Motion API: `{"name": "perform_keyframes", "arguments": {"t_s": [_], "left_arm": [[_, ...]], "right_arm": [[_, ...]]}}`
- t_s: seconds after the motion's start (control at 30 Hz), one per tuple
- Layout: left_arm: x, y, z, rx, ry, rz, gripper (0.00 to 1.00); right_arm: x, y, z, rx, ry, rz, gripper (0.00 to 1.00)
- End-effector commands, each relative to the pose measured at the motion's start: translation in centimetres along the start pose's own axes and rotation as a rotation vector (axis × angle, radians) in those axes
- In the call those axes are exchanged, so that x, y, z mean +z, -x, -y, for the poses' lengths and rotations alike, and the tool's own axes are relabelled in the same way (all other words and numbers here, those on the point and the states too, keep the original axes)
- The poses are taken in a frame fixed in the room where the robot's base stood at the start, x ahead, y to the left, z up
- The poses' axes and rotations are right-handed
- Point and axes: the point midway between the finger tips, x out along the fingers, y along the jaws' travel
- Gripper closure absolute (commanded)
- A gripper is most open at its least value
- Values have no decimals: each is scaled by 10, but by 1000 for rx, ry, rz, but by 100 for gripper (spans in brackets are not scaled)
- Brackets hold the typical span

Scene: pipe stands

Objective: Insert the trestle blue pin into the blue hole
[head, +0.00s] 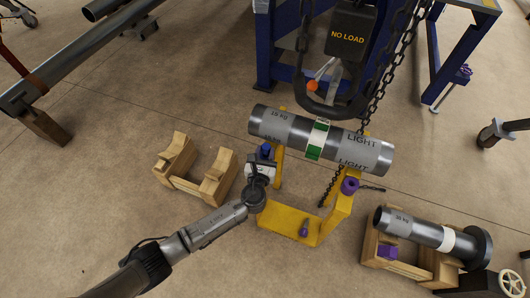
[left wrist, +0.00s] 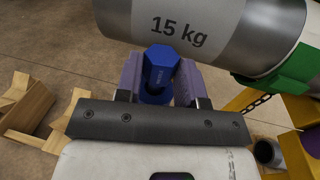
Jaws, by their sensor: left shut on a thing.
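The yellow trestle (head: 292,224) stands on the floor under a grey pipe (head: 285,131) marked 15 kg and LIGHT. My left gripper (head: 264,158) is at the trestle's left upright, just below the pipe. It is shut on the blue pin (head: 266,149). In the left wrist view the hex-headed blue pin (left wrist: 160,62) sits between the purple finger pads of the left gripper (left wrist: 158,88). Blue rounded material shows around the pin's lower part; I cannot tell whether it is the hole's rim, or how deep the pin sits. My right gripper is not in view.
A purple collar (head: 349,186) is on the trestle's right upright, and a purple pin (head: 304,228) lies on its base. A hoist hook (head: 333,95) and chains hang above the pipe. Wooden cradles stand left (head: 197,172) and right (head: 372,250). The right one bears a 30 kg pipe (head: 420,230).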

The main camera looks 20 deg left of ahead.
Motion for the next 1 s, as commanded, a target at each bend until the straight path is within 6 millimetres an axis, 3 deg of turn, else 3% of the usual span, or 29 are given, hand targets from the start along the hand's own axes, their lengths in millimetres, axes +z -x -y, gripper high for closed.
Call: {"name": "perform_keyframes", "arguments": {"t_s": [0.57,0.6,0.87,1.0], "left_arm": [[-13,0,0,0,-1,0,93],[-12,0,0,0,-1,0,62],[-12,0,0,0,-1,0,37],[-12,0,0,0,0,0,35]], "right_arm": [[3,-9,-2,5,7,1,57],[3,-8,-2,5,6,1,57],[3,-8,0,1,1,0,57],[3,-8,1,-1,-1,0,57]]}}
